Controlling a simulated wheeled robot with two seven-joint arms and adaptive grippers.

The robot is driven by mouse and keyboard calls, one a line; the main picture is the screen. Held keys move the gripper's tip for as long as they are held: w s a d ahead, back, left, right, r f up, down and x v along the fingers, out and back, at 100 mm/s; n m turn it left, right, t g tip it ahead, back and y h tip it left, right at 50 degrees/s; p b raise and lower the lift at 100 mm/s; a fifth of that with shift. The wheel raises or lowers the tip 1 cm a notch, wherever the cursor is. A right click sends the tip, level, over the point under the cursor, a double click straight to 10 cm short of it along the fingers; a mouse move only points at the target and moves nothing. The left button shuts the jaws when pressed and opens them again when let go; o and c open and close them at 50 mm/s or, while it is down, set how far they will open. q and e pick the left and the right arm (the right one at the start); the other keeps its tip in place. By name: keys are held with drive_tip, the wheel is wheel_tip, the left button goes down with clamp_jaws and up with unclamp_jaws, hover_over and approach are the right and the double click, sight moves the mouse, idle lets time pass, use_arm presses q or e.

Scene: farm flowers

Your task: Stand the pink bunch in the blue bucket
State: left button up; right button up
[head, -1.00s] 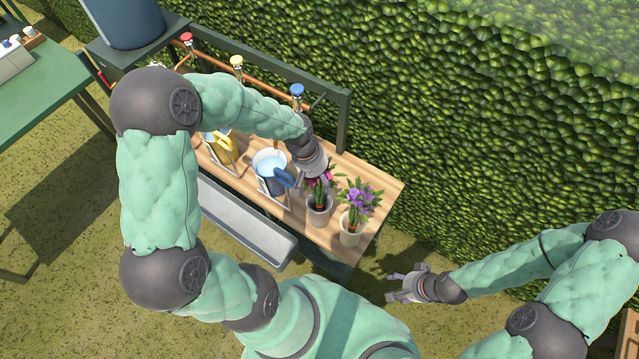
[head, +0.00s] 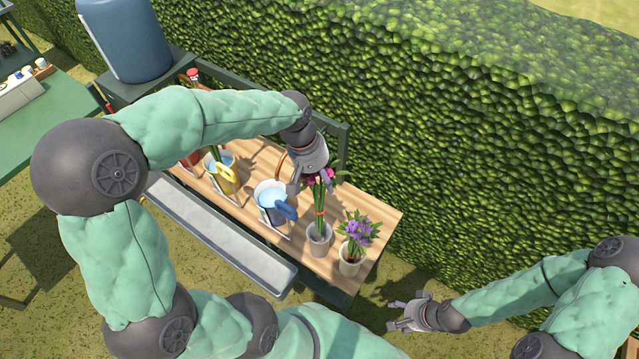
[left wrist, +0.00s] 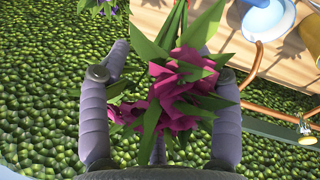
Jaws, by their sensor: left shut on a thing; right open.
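The pink bunch (head: 319,200) has magenta blooms, long green stems and an orange tie. It hangs blooms up over a grey pot (head: 319,238), its stem ends at or just inside the pot's mouth. My left gripper (head: 311,182) is shut on the pink bunch near the blooms. In the left wrist view the magenta blooms (left wrist: 180,95) sit between its fingers. The blue bucket (head: 273,206), white inside with water and a blue handle, stands on the bench just left of the grey pot. My right gripper (head: 408,314) is open and empty, low at the right.
A pot of purple flowers (head: 355,238) stands right of the grey pot. A yellow bucket (head: 222,172) with stems in it and a red bucket (head: 190,158) stand farther left on the wooden bench (head: 350,190). A grey trough (head: 215,235) runs along the front, a hedge behind.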

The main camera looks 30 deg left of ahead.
use_arm(q)
drive_tip(key=shift+r, duration=0.5)
